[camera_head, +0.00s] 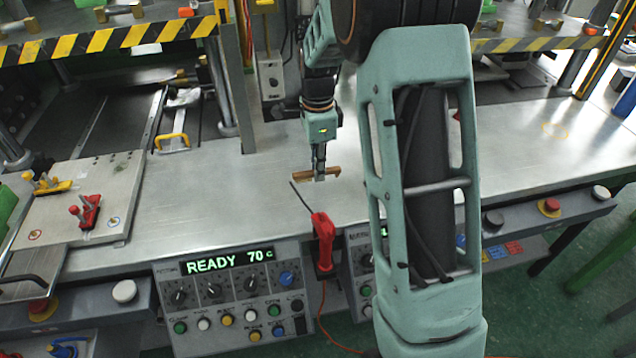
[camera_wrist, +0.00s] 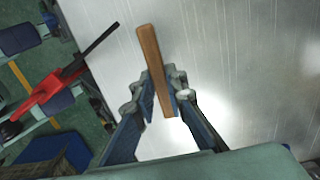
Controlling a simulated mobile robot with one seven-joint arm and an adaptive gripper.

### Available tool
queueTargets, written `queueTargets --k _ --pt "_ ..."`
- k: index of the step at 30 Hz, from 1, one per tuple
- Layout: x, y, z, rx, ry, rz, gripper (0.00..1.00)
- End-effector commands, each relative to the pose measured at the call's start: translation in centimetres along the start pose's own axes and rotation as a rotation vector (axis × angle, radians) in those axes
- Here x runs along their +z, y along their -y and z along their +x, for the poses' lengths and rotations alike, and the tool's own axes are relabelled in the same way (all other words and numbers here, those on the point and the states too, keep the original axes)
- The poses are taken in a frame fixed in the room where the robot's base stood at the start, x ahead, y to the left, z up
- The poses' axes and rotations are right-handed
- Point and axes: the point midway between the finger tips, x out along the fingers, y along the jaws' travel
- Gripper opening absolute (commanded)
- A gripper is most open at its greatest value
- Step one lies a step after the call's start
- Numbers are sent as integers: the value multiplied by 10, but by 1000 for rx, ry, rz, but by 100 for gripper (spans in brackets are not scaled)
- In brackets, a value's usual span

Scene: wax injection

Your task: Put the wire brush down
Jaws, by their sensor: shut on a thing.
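The wire brush (camera_wrist: 151,62) shows in the wrist view as a long, narrow piece with a brown wooden back. My gripper (camera_wrist: 162,100) is shut on it, with a blue-padded finger on each side near its lower end. In the head view the brush (camera_head: 302,175) lies level in my gripper (camera_head: 319,172), just above or at the steel bench (camera_head: 215,205). I cannot tell whether it touches the bench. Its bristles are not clearly seen.
A red tool with a thin dark tip (camera_head: 323,232) stands in a holder at the bench's front edge, close to my gripper. A control panel (camera_head: 235,300) reads "READY 70". A plate with red and yellow clamps (camera_head: 85,200) lies left. The bench between plate and gripper is clear.

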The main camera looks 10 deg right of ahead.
Motion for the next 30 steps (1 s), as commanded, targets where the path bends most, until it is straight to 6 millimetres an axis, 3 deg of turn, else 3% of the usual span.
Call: queueTargets --k 12,23,24,27,30 --pt "0 0 43 0 0 -2 0" --pt "0 0 48 -1 0 -2 0" --pt "0 0 47 -1 0 -2 16" --pt "0 0 47 -1 0 -2 27" --pt "0 0 47 -1 0 -2 30"
